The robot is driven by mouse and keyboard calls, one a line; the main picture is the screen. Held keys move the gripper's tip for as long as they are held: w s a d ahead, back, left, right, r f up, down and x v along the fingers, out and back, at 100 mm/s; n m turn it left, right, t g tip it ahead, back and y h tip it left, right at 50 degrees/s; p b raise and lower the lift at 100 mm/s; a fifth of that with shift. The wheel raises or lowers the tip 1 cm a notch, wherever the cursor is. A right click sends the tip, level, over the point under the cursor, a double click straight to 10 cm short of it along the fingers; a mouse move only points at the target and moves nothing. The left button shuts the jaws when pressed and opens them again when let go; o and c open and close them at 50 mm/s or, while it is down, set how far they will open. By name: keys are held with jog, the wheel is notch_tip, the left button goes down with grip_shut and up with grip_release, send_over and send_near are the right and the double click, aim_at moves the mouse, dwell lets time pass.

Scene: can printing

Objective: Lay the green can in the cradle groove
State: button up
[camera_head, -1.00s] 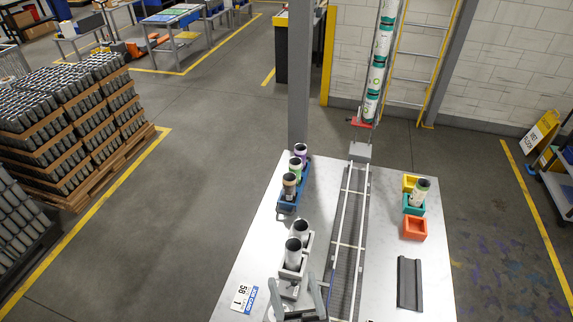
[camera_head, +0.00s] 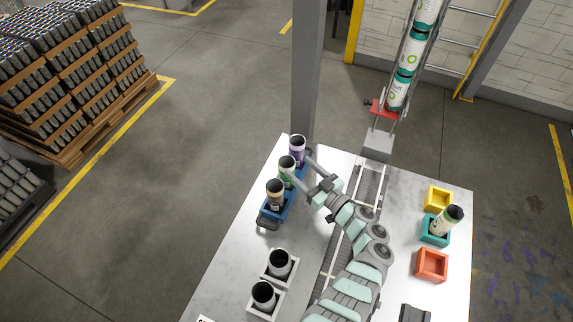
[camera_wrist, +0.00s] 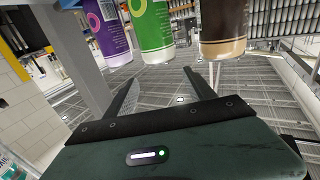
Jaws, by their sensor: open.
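The green can (camera_head: 286,168) stands upright in the middle of the blue rack (camera_head: 268,216), between a purple can (camera_head: 297,148) and a brown can (camera_head: 275,192). My gripper (camera_head: 298,168) is open and empty, with its fingers reaching toward the green can from the right. In the wrist view the green can (camera_wrist: 152,25) is ahead of the two spread fingers (camera_wrist: 163,76), with purple on the left and brown on the right. I cannot tell whether a finger touches it. The dark cradle (camera_head: 415,313) is at the bottom edge, mostly cut off; its groove is barely visible.
The purple and brown cans stand close on both sides of the green one. Yellow (camera_head: 438,197), teal (camera_head: 428,238) and orange (camera_head: 432,265) boxes are at the right; the teal one holds a can. A conveyor (camera_head: 368,184) runs between.

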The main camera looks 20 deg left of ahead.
aim_at(286, 167)
jog(key=f, duration=0.1)
jog(key=s+f+b, duration=0.1)
jog(key=f, duration=0.1)
jog(key=shift+s+d, duration=0.1)
jog(key=shift+d, duration=0.1)
jog(key=shift+w+a+f+b, duration=0.5)
jog(key=shift+a+f+b, duration=0.05)
jog(key=shift+a+b, duration=0.2)
jog(key=shift+w+a+f+b, duration=0.5)
jog(key=shift+a+b, duration=0.1)
jog(key=shift+b, duration=0.15)
jog(key=b+x, duration=0.1)
jog(key=x, duration=0.3)
jog(key=shift+w+a, duration=0.1)
jog(key=shift+a, duration=0.2)
jog(key=shift+c, duration=0.2)
jog(key=c, duration=1)
